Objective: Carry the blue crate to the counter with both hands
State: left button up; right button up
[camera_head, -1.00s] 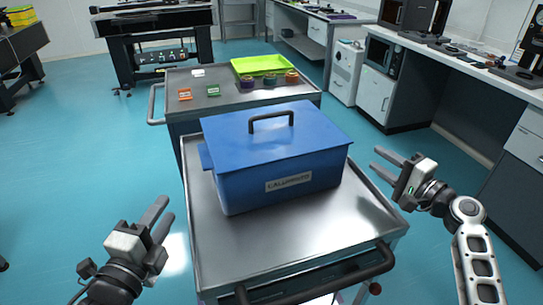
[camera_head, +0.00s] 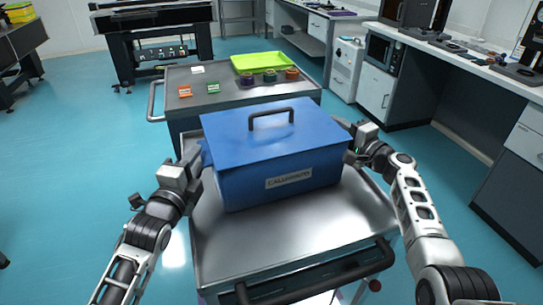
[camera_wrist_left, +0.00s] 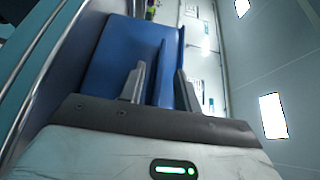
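The blue crate (camera_head: 275,178), with a lid, a black top handle and a white label, stands level on a grey metal cart (camera_head: 290,238). My left gripper (camera_head: 195,160) is at the crate's left side. In the left wrist view its two fingers (camera_wrist_left: 160,88) are apart, with a blue ledge of the crate (camera_wrist_left: 157,70) between them; whether they touch it is unclear. My right gripper (camera_head: 348,140) is at the crate's right side, its fingertips largely hidden by the crate, so its opening is unclear. The counter (camera_head: 470,62) runs along the right.
A second cart behind the crate (camera_head: 220,95) carries a green tray (camera_head: 262,62) and several small parts. The near cart has a black push handle (camera_head: 315,278) at its front. A microwave (camera_head: 379,52) sits under the counter. Open teal floor lies left and right.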

pick_arm(q)
jog(key=shift+w+d, duration=0.15)
jog(key=shift+w, duration=0.45)
pick_arm(e)
jog(key=shift+w+a, duration=0.4)
jog(key=shift+w, duration=0.1)
pick_arm(q)
grip_shut()
pick_arm(e)
grip_shut()
